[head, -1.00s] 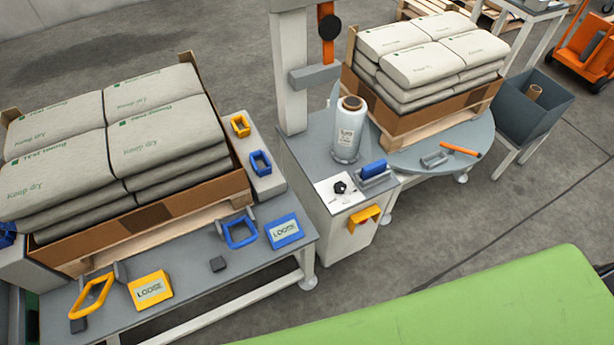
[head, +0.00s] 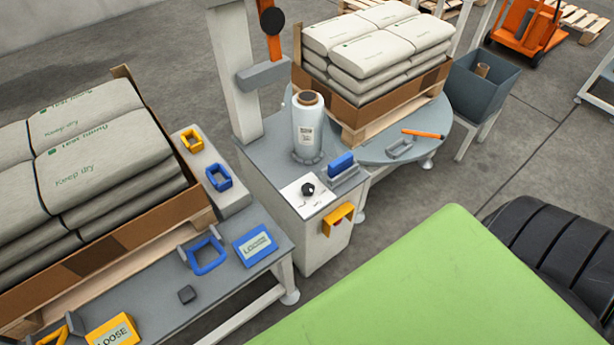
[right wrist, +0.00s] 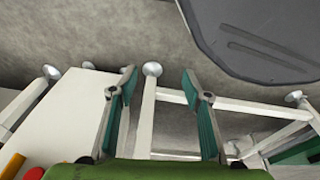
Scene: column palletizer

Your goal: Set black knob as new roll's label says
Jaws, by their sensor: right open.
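The black knob (head: 308,189) sits on a white dial plate (head: 309,197) on top of the grey machine cabinet. The dial markings are too small to read. A roll of film (head: 308,126) stands upright on the cabinet behind the knob, with a brown core at its top. My left gripper is not in view.
A bag stack stands on the round turntable (head: 437,118). Another stands on the left table (head: 229,279) among blue and yellow frames. A dark bin (head: 484,86) is at right.

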